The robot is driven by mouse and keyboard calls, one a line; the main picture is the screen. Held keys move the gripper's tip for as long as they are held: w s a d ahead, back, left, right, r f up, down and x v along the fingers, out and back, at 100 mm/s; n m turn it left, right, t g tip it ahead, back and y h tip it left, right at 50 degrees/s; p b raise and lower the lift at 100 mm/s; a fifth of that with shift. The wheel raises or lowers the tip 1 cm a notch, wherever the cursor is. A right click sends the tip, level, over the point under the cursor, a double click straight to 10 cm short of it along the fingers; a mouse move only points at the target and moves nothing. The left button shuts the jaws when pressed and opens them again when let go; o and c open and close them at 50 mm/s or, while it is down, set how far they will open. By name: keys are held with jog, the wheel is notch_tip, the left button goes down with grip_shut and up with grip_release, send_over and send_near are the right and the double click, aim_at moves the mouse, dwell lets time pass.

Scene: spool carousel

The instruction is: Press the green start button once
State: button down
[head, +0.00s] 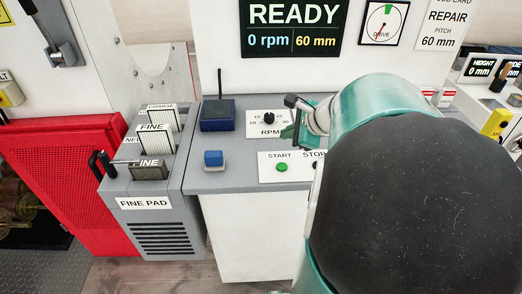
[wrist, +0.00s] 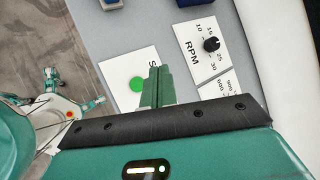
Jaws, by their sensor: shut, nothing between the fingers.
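The green start button (head: 281,167) sits on a white label plate marked START and STOP on the grey console. It also shows in the wrist view (wrist: 136,84), close to the left of my fingertips. My gripper (head: 292,134) is shut and empty. In the head view it is over the console beside the RPM plate, up and right of the button. In the wrist view my fingers (wrist: 160,82) cover part of the label plate. I cannot tell their exact height above the console. The dark stop button (head: 316,165) is partly hidden by my arm.
The RPM knob (head: 269,118) stands close to my gripper. A blue block (head: 214,158) and a dark blue box (head: 217,115) sit on the console to the left. The display (head: 293,27) behind reads READY, 0 rpm, 60 mm. My arm blocks the right side.

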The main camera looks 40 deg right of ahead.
aim_at(285, 168)
jog(key=shift+f, duration=4.4)
jog(key=shift+f, duration=0.4)
jog(key=shift+f, duration=0.35)
jog(key=shift+r, duration=0.8)
jog(key=shift+r, duration=2.5)
jog(key=shift+a, duration=0.1)
